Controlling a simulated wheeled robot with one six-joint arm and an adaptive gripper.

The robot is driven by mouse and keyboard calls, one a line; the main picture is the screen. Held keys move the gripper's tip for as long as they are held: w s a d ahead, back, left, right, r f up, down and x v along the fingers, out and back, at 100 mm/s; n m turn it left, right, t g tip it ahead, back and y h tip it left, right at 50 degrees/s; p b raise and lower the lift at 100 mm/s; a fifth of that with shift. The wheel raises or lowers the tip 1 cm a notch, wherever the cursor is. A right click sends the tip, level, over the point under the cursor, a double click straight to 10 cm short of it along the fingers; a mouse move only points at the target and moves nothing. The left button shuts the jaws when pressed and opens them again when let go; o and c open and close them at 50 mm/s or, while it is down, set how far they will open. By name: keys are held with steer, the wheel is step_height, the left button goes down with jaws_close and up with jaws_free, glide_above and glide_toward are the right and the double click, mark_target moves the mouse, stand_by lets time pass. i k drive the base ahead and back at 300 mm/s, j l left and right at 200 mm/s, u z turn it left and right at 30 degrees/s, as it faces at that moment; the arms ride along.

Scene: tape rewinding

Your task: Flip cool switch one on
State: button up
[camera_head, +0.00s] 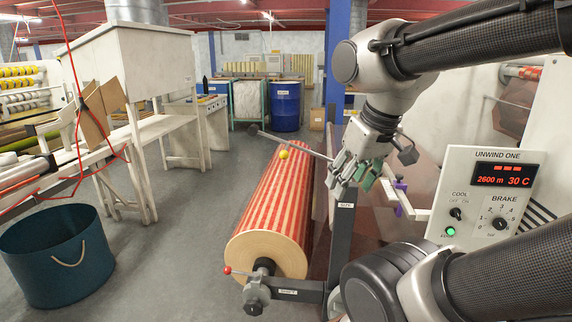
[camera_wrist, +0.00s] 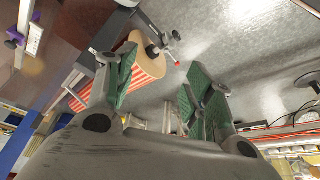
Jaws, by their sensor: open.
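The white control panel (camera_head: 487,197) marked UNWIND ONE stands at the right in the head view. Its red display (camera_head: 503,175) reads 2600 m and 30 C. The small black cool switch (camera_head: 456,213) sits at the panel's lower left; its lever is too small to tell which side it points to. A green lamp (camera_head: 450,231) just below it looks lit. My gripper (camera_head: 354,172) is open and empty, left of the panel and well apart from the switch. The wrist view shows its two green-padded fingers (camera_wrist: 163,88) spread. The panel is not visible in the wrist view.
The brake knob (camera_head: 500,223) is right of the switch. A red-striped roll (camera_head: 278,205) lies on a dark stand left of my gripper; it also shows in the wrist view (camera_wrist: 150,62). A blue bucket (camera_head: 58,256) and white tables stand left. Floor between is clear.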

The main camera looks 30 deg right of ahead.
mark_target(455, 212)
steer(key=z, duration=1.95)
